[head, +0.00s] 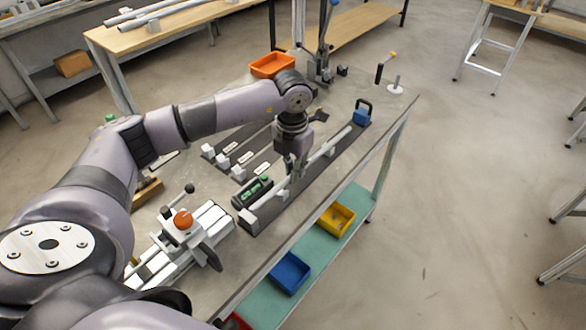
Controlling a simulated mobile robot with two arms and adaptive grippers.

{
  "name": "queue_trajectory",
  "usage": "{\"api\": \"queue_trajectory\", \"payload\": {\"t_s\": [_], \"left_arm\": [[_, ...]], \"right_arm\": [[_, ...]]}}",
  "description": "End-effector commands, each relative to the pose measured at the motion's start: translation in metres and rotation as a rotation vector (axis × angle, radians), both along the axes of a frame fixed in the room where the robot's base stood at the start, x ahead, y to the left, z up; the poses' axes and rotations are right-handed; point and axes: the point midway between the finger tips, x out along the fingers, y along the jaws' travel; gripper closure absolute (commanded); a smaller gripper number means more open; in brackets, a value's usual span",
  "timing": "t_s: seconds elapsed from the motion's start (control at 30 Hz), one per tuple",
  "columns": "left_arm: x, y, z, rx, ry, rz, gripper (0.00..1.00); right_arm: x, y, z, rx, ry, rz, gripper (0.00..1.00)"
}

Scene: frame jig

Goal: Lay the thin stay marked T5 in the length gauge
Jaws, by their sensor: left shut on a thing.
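My left gripper (291,176) points down over the length gauge and is shut on a thin, pale stay (331,144). The stay runs lengthwise along the gauge; I cannot tell whether it rests in it or is just above. No T5 mark is readable. The length gauge (292,205) is a long dark bar with a pale block at its near end and a blue stop (361,116) with a dark handle at its far end. A dark box with a green display (252,191) sits beside its near end. The gripper hides the stay's middle. My right gripper is not in view.
An orange-knobbed clamp fixture (183,221) with white bars stands nearer on the table. Dark strips with white blocks (208,151) lie left of the gauge. An orange bin (272,65) and a lever press (323,62) are behind. Blue and yellow bins (336,218) sit on the lower shelf.

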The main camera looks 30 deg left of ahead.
Motion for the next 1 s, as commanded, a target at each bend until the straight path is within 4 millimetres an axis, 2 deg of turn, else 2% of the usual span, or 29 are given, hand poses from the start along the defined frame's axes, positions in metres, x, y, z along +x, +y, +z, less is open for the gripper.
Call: {"api": "queue_trajectory", "payload": {"t_s": [0.03, 0.1, 0.13, 0.47, 0.77, 0.87, 1.0], "left_arm": [[-0.006, -0.002, -0.011, 0.001, 0.022, -0.004, 1.0], [-0.006, -0.002, -0.011, 0.001, 0.023, -0.004, 1.0], [-0.006, -0.002, -0.011, 0.001, 0.023, -0.003, 0.86], [-0.004, -0.001, -0.007, 0.001, 0.016, -0.002, 0.64], [-0.004, -0.001, -0.005, 0.001, 0.014, -0.002, 0.64], [-0.003, -0.001, 0.003, 0.001, 0.011, -0.001, 0.64], [-0.003, -0.001, 0.026, 0.001, 0.009, -0.003, 0.64]], "right_arm": [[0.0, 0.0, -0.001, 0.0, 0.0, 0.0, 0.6], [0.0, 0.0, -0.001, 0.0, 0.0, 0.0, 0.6], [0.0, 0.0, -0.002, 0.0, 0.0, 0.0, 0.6], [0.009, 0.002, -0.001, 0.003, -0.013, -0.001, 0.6], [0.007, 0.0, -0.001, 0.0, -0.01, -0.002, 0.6], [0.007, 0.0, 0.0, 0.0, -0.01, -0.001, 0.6], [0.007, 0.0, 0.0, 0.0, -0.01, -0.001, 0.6]]}}
